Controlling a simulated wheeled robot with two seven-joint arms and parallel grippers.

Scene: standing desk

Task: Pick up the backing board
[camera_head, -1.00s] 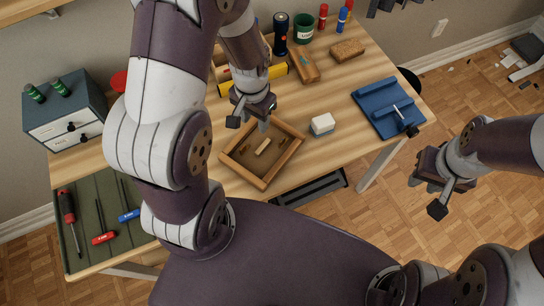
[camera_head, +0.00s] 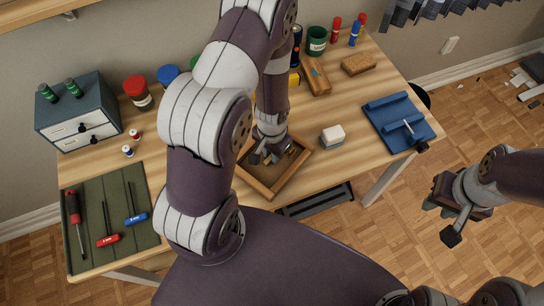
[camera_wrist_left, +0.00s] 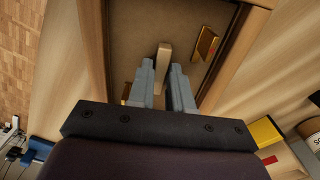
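The backing board (camera_head: 267,177) is a brown panel lying inside a wooden frame (camera_head: 293,175) on the desk. In the left wrist view, the board (camera_wrist_left: 138,38) carries a narrow light wood strip (camera_wrist_left: 164,56) standing up in its middle and brass-coloured clips (camera_wrist_left: 206,44) near its edges. My left gripper (camera_head: 265,158) is down over the frame. In the left wrist view its fingers (camera_wrist_left: 164,88) are apart, with the strip between and just beyond their tips; contact is not visible. My right gripper (camera_head: 442,221) is open and empty, off the desk's right side.
A white block (camera_head: 332,137) sits right of the frame, and a blue stand (camera_head: 397,122) lies further right. Brown blocks (camera_head: 316,77) and jars are behind. A drawer cabinet (camera_head: 82,113) and a green tool mat (camera_head: 120,225) are at the left.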

